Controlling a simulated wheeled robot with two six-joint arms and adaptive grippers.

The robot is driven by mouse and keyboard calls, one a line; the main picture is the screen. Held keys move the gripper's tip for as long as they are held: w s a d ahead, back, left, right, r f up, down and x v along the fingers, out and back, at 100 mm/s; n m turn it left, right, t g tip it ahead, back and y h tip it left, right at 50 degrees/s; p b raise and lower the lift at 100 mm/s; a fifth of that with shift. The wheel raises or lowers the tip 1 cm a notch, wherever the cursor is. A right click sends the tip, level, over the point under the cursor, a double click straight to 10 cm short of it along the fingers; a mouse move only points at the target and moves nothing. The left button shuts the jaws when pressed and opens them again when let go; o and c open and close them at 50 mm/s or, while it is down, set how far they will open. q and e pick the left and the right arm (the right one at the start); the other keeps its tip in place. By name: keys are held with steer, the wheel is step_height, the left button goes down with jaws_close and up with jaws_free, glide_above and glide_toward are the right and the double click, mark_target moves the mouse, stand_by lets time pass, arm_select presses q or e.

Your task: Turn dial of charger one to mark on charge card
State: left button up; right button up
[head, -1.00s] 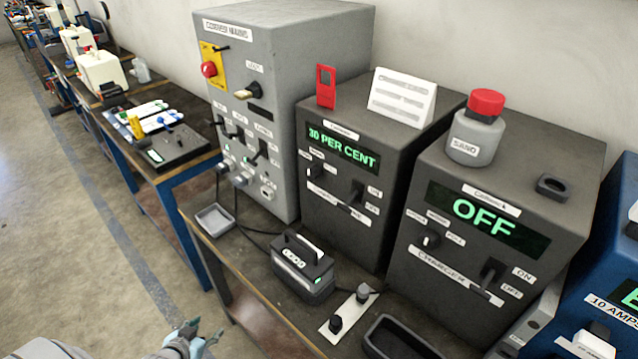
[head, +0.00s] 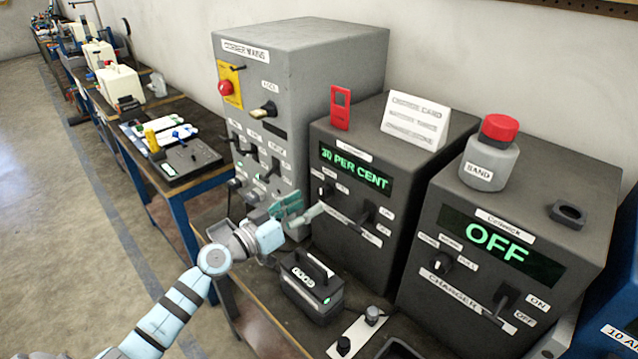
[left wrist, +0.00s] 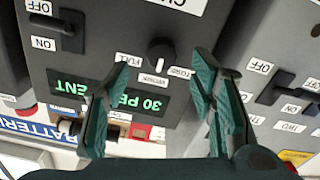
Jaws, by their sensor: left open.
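Charger one (head: 345,235) is a dark box whose green display (head: 355,167) reads 30 PER CENT. Its small dark dial (head: 325,188) sits below the display. The dial also shows in the left wrist view (left wrist: 160,55), amid labels that seem to read FULL, WORK and STORE. The white charge card (head: 415,121) stands on top of charger one; its smaller print is unreadable. My left gripper (head: 304,208) is open in front of charger one's face, near the dial. In the left wrist view its fingers (left wrist: 160,85) are spread with the dial beyond the gap, apparently untouched.
Charger two (head: 480,240), reading OFF, stands to the right with a sand bottle (head: 489,155) on top. The grey cabinet (head: 270,110) with switches is at left. A small battery pack (head: 311,288) stands on the bench just below my gripper. A red tag (head: 340,107) stands beside the card.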

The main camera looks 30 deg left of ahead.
mark_target(321, 196)
arm_select(q)
steer(key=x, duration=0.5)
steer(key=shift+w+f, duration=0.15)
steer(key=shift+w, duration=0.2)
arm_select(e)
steer(key=shift+d+r, duration=0.15)
steer(key=shift+r, duration=0.2)
arm_select(q)
steer(key=c, duration=1.2)
steer(key=shift+o, duration=0.3)
arm_select(e)
steer(key=shift+a, duration=0.25)
